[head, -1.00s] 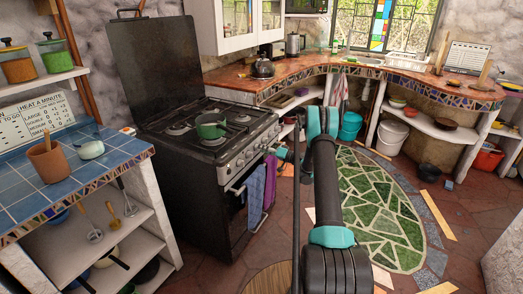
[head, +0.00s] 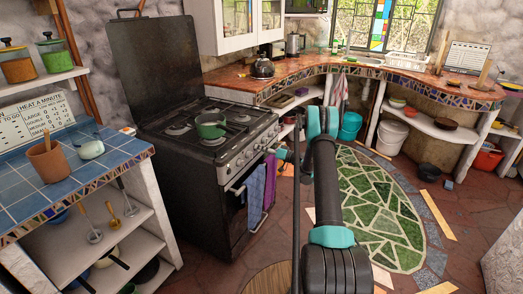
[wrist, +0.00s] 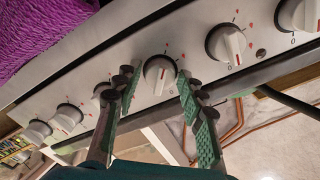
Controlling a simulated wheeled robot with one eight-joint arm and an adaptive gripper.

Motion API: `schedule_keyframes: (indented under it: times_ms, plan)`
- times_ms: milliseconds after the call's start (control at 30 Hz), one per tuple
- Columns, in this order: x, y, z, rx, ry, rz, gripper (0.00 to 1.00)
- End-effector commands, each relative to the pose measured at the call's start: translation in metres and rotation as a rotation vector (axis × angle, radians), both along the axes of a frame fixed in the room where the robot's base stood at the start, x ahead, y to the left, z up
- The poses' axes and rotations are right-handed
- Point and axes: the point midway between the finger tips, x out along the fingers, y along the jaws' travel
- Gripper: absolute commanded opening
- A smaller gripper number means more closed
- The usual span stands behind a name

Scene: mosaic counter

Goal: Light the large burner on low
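The black stove (head: 190,195) stands at left centre in the head view with its lid raised. A green pot (head: 210,126) sits on its cooktop; no flame shows. I cannot tell which burner is the large one. In the wrist view, several white knobs line the steel control panel (wrist: 197,58). My gripper (wrist: 156,79) is open, its fingers on either side of one middle knob (wrist: 159,72). I cannot tell whether they touch it. Another knob (wrist: 105,93) is partly hidden behind the left finger. In the head view the gripper is mostly hidden by my arm.
Blue and purple towels (head: 255,190) hang from the oven handle below the panel. A purple towel (wrist: 45,30) fills the wrist view's upper left. A blue-tiled counter (head: 75,170) stands left of the stove. The floor with the green mosaic (head: 385,210) is clear.

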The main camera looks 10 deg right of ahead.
Motion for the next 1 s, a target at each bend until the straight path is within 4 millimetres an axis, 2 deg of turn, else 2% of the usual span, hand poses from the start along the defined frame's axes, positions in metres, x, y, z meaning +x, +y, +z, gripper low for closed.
schedule_keyframes:
  times_ms: [67, 467, 1000]
  plan:
    - [0.000, 0.000, 0.000, 0.001, 0.000, -0.001, 0.53]
    - [-0.003, -0.006, 0.001, 0.002, 0.000, -0.001, 0.53]
    - [-0.060, -0.084, 0.001, 0.001, 0.000, -0.002, 0.53]
